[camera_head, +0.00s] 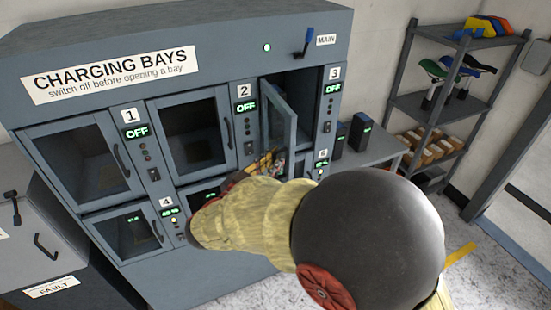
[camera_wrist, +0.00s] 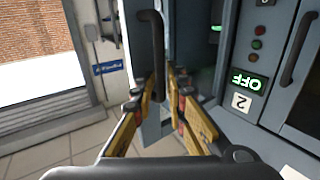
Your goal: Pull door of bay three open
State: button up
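The door of bay three (camera_head: 280,112) stands partly open, swung outward from its left side. The inside of bay three (camera_head: 290,88) shows dark beside it. Its display (camera_head: 333,89) reads OFF under the label 3. My gripper (camera_head: 268,162) is at the lower part of this door, partly hidden by my arm. In the wrist view, the dark door handle (camera_wrist: 153,45) runs down between the yellow-padded fingers of my gripper (camera_wrist: 163,95). The fingers are close together on both sides of it and look shut on it. The exact contact is hard to see.
Bay one (camera_head: 83,165) and bay two (camera_head: 193,133) have closed doors. The blue main lever (camera_head: 304,42) sits on the top panel. A side table (camera_head: 372,150) and a shelf rack (camera_head: 440,105) stand to the right.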

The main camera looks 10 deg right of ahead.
jog(key=v, duration=1.2)
jog(key=shift+w, duration=0.1)
